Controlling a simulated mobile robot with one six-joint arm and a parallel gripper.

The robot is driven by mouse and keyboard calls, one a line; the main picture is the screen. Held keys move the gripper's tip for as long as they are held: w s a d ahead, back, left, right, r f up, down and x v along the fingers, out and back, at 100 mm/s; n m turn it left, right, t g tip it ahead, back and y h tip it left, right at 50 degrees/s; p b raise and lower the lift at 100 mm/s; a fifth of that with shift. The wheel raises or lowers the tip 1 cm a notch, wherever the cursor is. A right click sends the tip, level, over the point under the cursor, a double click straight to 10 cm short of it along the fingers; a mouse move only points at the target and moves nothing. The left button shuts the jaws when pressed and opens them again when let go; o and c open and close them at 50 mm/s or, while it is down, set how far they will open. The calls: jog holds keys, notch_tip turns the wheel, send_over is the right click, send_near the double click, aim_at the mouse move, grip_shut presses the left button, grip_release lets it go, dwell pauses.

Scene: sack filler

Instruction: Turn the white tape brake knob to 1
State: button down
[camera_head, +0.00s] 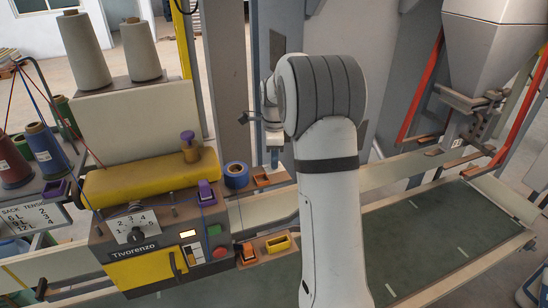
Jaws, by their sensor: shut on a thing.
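A black knob (137,234) sits on a white dial plate (127,222) on the front of the sewing head, left of centre. The figures 2, 3 and 4 can be read around it; its exact setting is too small to tell. I see no label naming it a tape brake, and no white knob stands out. My gripper (274,154) points down beyond my arm, well right of the dial and apart from it, behind the wooden tray. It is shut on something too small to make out. My arm hides what lies behind it.
A blue tape roll (236,175) and a wooden tray with an orange piece (266,181) stand near my gripper. Green (214,230) and red (220,252) buttons are on the front. The green conveyor (430,235) is clear at right.

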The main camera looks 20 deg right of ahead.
jog(key=shift+r, duration=0.1)
jog(key=c, duration=1.2)
grip_release()
notch_tip(320, 180, up, 7)
jog(key=shift+r+b, duration=0.15)
jog(key=shift+b, duration=0.4)
jog(key=shift+r, duration=0.2)
